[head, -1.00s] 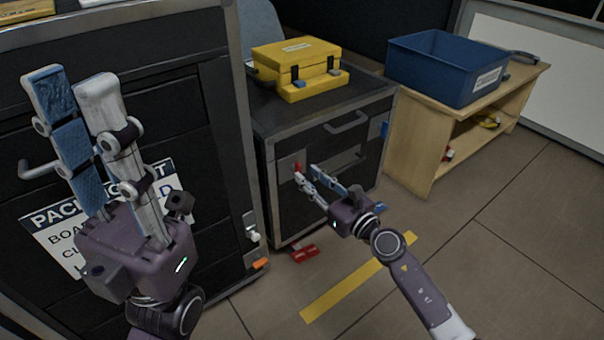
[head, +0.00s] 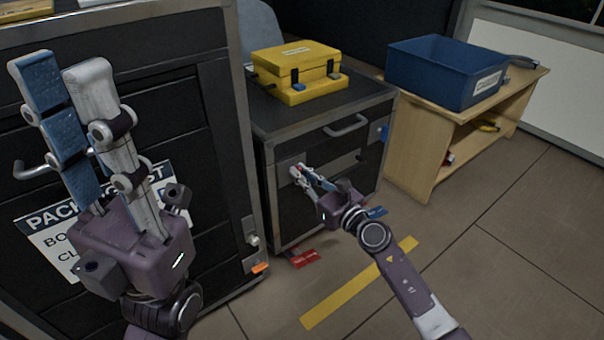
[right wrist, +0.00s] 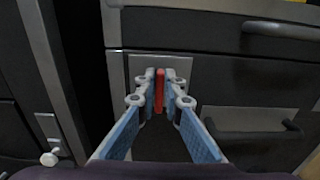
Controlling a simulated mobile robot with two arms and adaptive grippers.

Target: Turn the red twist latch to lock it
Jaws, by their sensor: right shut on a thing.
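The red twist latch (right wrist: 160,90) is on a grey metal plate (right wrist: 144,67) on the front of the dark cabinet (head: 285,213). In the right wrist view its handle stands upright between my fingertips. My right gripper (right wrist: 160,88) is shut on the latch, with a finger on each side. In the head view, my right gripper (head: 298,173) is at the cabinet front and its fingers hide most of the latch. My left gripper (head: 60,68) is raised in front of the large black case at the left. It looks open and empty, with one blue pad showing.
A yellow case (head: 297,62) sits on the cabinet. A blue bin (head: 430,70) stands on a wooden shelf unit (head: 407,140) to the right. A red tag (head: 305,259) is low by the cabinet. A yellow strip (head: 350,290) marks otherwise open floor.

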